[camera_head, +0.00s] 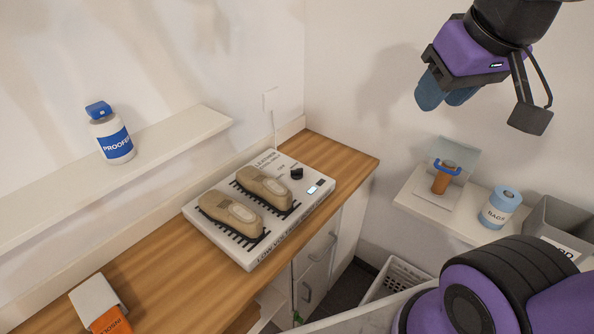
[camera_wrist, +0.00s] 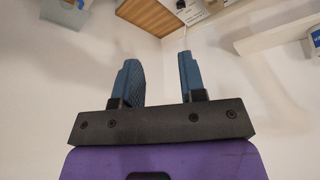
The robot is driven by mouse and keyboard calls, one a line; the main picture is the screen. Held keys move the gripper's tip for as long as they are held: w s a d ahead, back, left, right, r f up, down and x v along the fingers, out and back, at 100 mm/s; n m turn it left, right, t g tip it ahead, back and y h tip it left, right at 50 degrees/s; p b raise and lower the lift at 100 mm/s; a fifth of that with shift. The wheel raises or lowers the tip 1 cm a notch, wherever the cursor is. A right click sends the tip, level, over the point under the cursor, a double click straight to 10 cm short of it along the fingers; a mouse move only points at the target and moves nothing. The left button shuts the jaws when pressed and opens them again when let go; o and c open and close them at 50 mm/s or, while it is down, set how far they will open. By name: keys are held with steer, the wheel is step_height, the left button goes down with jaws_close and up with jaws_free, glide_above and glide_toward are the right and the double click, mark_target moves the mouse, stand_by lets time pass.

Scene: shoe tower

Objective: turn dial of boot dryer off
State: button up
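The boot dryer (camera_head: 238,250) is a white box on the wooden counter in the head view, with two beige shoes (camera_head: 264,187) lying on its black slotted top. Its black dial (camera_head: 296,173) sits at the back right of the top, near a small lit display (camera_head: 312,189). I cannot read the dial's setting. My gripper (camera_head: 447,98) is raised at the upper right of the head view, well apart from the dryer. In the wrist view its two blue fingers (camera_wrist: 160,75) stand apart with nothing between them. Part of the dryer shows at the top of the wrist view (camera_wrist: 196,14).
A wall shelf (camera_head: 190,130) with a proofer bottle (camera_head: 112,138) runs along the left. A box (camera_head: 97,303) lies on the counter (camera_head: 160,290) at the lower left. The air around the dial looks clear.

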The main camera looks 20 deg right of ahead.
steer(key=w+f+n+g+h, duration=0.15)
steer(key=w+n, duration=0.25)
steer(key=w, duration=0.8)
steer(key=n+g+y, duration=0.2)
steer(key=n+g, duration=0.2)
steer(key=n, duration=0.9)
glide_above(297, 169)
step_height(297, 169, down, 33)
steer(key=shift+h, duration=0.25)
step_height(297, 169, down, 11)
steer(key=shift+f, duration=0.1)
jaws_close()
